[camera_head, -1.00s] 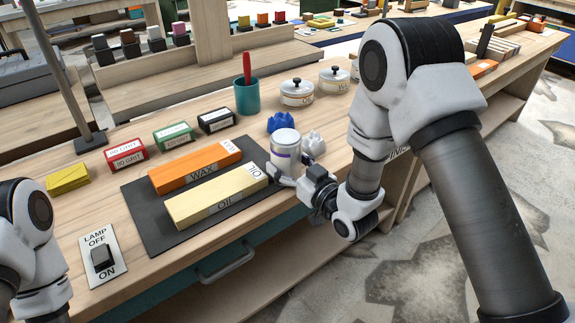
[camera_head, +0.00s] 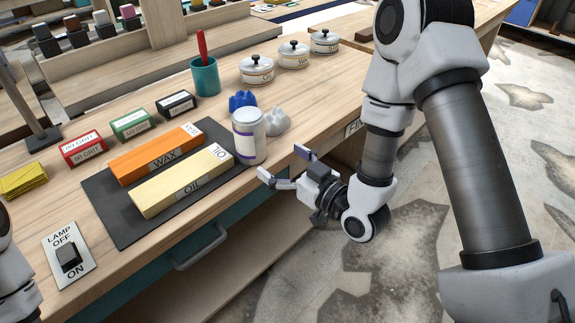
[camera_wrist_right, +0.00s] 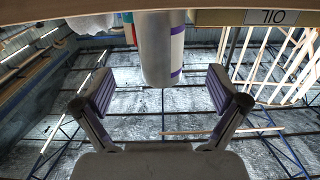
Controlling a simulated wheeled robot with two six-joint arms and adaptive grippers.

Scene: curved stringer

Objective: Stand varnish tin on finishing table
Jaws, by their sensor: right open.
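The varnish tin (camera_head: 249,140), pale grey with a purple band, stands upright on the wooden finishing table (camera_head: 300,109) close to its front edge. Its base is at the right end of the dark mat; I cannot tell whether it overlaps the mat. My right gripper (camera_head: 282,163) is open and empty, off the table's front edge, to the right of the tin and apart from it. In the right wrist view the tin (camera_wrist_right: 160,48) is ahead of the spread fingers (camera_wrist_right: 165,95), with nothing between them. My left gripper is out of view.
The dark mat (camera_head: 106,208) holds an orange WAX block (camera_head: 150,155) and a cream OIL block (camera_head: 185,182). Blue (camera_head: 241,100) and white (camera_head: 277,121) crumpled pieces sit right behind the tin. Lidded pots (camera_head: 257,70), a teal cup (camera_head: 205,77) and grit boxes (camera_head: 82,149) stand farther back.

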